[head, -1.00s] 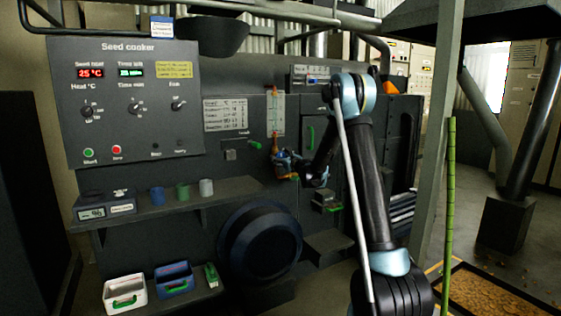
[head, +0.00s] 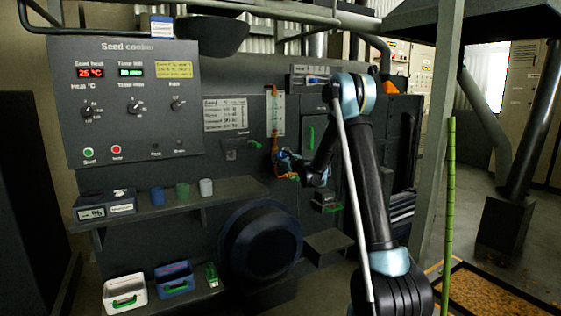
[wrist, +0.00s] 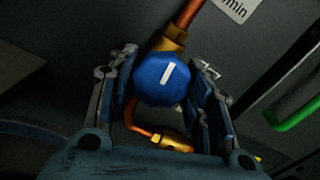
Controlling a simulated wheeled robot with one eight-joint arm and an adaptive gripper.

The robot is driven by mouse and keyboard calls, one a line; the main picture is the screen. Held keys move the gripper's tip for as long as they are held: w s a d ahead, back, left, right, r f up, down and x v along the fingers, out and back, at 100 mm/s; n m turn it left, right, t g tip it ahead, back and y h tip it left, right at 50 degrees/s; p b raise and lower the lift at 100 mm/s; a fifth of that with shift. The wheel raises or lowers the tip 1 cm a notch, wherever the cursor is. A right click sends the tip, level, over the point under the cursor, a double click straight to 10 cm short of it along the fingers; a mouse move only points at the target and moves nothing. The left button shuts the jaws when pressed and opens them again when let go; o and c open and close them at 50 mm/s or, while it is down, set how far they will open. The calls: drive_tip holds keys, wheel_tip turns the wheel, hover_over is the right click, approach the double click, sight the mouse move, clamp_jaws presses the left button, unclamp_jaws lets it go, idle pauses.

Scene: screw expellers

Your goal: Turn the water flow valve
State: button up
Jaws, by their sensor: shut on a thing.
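In the head view my gripper (head: 284,162) is at the panel, below the flow gauge (head: 275,112). There it hides most of the knob. An orange-brown pipe piece (head: 275,146) shows just above it.
A seed cooker panel (head: 127,100) is at the left. A shelf (head: 225,190) with several small cups stands below it. A large dark round drum (head: 262,243) is under my gripper. A green handle (wrist: 295,113) is right of the knob.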

drive_tip(key=n, duration=1)
drive_tip(key=shift+n, duration=0.4)
drive_tip(key=n, duration=0.5)
drive_tip(key=shift+s+a, duration=0.1)
drive_tip(key=shift+n, duration=2.4)
drive_tip(key=o, duration=1.1)
